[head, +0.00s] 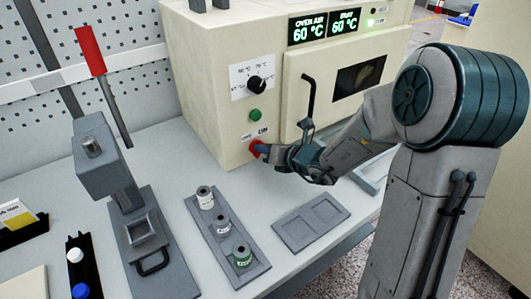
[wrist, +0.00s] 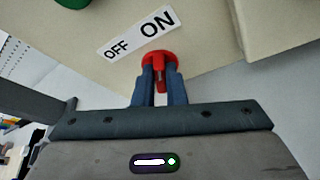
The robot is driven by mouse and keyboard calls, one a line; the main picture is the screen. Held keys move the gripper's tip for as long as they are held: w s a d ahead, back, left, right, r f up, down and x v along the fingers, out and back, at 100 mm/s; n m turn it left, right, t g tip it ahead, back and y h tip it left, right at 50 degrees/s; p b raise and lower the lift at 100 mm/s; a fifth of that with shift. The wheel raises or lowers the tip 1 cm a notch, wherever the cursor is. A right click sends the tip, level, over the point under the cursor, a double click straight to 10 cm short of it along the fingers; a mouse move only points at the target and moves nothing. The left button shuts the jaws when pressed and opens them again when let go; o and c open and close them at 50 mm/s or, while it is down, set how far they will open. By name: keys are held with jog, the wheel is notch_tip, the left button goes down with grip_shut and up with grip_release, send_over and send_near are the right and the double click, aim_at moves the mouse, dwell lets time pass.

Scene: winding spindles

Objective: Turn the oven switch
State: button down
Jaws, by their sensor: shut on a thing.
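The red oven switch (head: 257,148) is on the lower front of the cream oven (head: 215,120), under the green button. My gripper (head: 268,150) reaches it from the right. In the wrist view the switch (wrist: 158,58) is a red disc with a red handle, and the fingers of my gripper (wrist: 160,85) are shut on the handle. A label (wrist: 137,33) above it reads OFF on the left and ON on the right. The handle points straight down in the wrist view. Its part between the fingers is partly hidden.
The oven also has a black dial (head: 256,84), a green button (head: 255,115) and a black door handle (head: 309,98) close above my gripper.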

jog(key=n+b, duration=0.1)
jog(key=b, duration=0.1)
jog(key=h+b, duration=0.1)
jog(key=b, duration=0.1)
jog(key=n+t+b, duration=0.1)
jog(key=b, duration=0.2)
jog(key=shift+s+a+f+n, duration=0.15)
jog(key=shift+a+f+n, duration=0.1)
jog(key=shift+f+n, duration=0.05)
jog(key=n+h+b, duration=0.1)
jog(key=n+b, duration=0.1)
jog(key=b, duration=0.4)
jog(key=shift+s+a+t+h, duration=0.1)
jog(key=shift+a+t+h, duration=0.05)
jog(key=shift+t+h, duration=0.25)
jog(key=n+t+h+b, duration=0.1)
jog(key=n+b, duration=0.1)
jog(key=b, duration=0.5)
jog(key=shift+s+a, duration=0.15)
jog(key=n+b, duration=0.1)
jog(key=b, duration=0.2)
jog(key=shift+a+r+n+t+h, duration=0.1)
jog(key=shift+n+t+h, duration=0.3)
jog(key=shift+r+b, duration=0.1)
jog(key=shift+b, duration=0.35)
jog(key=c, duration=1.5)
grip_release()
jog(key=shift+s+r, duration=0.1)
